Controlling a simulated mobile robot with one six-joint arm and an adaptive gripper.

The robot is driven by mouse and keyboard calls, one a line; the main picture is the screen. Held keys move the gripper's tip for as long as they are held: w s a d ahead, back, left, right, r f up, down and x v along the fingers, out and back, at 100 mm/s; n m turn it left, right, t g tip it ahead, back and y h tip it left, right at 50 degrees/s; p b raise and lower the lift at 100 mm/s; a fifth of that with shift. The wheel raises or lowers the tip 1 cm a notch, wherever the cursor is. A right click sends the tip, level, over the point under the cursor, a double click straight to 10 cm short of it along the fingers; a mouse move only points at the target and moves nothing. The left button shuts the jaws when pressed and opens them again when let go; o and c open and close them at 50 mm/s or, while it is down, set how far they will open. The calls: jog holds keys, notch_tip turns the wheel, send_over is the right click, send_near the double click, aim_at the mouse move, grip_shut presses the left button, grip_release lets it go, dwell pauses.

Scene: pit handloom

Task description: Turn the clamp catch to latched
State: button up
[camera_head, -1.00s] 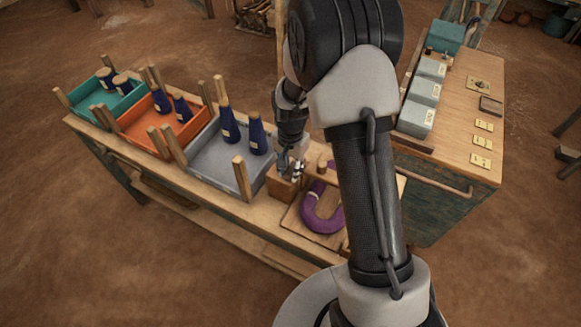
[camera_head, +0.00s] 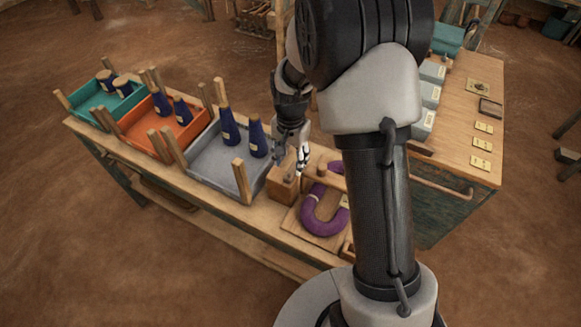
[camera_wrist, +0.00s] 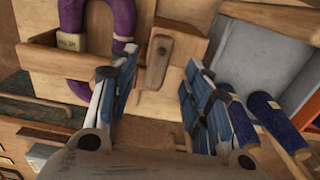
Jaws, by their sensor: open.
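The clamp catch (camera_wrist: 157,62) is a small wooden bar with a dark round pin, on a wooden block that also shows in the head view (camera_head: 281,187). In the wrist view it lies between and beyond my fingertips, its length running roughly up and down the picture. My gripper (camera_wrist: 157,66) is open, with blue-padded fingers on either side and nothing held. In the head view my gripper (camera_head: 291,158) is above the block, close to it. I cannot tell whether a finger touches the catch; the head view hides it behind the fingers.
A purple yarn hank (camera_head: 323,225) with a label lies beside the block. A grey tray (camera_head: 205,163) with blue cones stands left of it, then orange (camera_head: 150,135) and teal (camera_head: 98,100) trays. Wooden posts stand up between the trays. A side table holds labelled boxes (camera_head: 425,120).

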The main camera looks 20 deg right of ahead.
notch_tip(320, 180, up, 6)
jog(key=shift+r, duration=0.25)
jog(key=shift+r, duration=0.1)
dwell(0.4)
notch_tip(320, 180, up, 6)
jog(key=n, duration=0.2)
send_over(290, 173)
jog(key=s, duration=0.3)
jog(key=s+a+r+n+t, duration=0.1)
jog(key=s+r+n+t, duration=0.1)
jog(key=s+r, duration=0.5)
jog(key=s+r+n+t, duration=0.2)
jog(key=s+n, duration=0.3)
jog(key=s, duration=1)
jog(key=shift+a+r+t+b, duration=0.2)
jog(key=shift+a+t+b, duration=0.15)
jog(key=shift+b, duration=0.1)
jog(key=shift+c, duration=0.2)
